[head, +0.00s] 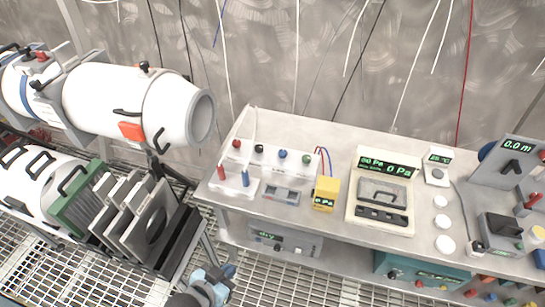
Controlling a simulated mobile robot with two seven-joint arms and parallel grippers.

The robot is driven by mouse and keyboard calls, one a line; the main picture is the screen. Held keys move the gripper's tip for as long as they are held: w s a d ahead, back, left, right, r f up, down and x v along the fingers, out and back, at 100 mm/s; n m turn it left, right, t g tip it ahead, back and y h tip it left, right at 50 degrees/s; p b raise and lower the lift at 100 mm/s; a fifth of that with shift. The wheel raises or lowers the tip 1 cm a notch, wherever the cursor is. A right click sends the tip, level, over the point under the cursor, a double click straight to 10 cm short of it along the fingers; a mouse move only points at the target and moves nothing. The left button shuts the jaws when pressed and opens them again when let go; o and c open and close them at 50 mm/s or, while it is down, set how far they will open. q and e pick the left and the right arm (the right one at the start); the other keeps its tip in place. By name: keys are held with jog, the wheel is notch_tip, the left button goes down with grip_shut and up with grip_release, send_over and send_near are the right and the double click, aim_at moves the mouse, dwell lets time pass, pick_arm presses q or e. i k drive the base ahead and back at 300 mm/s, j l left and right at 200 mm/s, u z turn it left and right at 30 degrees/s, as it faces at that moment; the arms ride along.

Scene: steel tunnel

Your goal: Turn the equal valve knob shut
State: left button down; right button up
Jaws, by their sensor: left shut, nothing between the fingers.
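A pale block (268,168) stands on the steel bench and carries a row of small knobs: a red knob (236,144), a black knob (259,148), a blue knob (283,154) and a green knob (307,159). A low white block in front of it has a red post (221,172) and a blue post (245,178). I cannot tell which of these is the equal valve knob; no label is readable. My left gripper (210,281) is at the bottom edge, low, in front of the bench and well apart from the knobs. It is shut and empty. My right gripper is out of view.
The steel bench (335,222) also holds a yellow meter (326,194), a beige pressure unit (383,192) with green digits, and several white discs. A lower shelf carries more instruments. White cylinders (135,103) and a rack of plates (122,222) stand left. Wires hang behind.

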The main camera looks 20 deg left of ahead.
aim_at(259, 148)
jog(key=l+u, duration=0.15)
jog(key=u, duration=0.55)
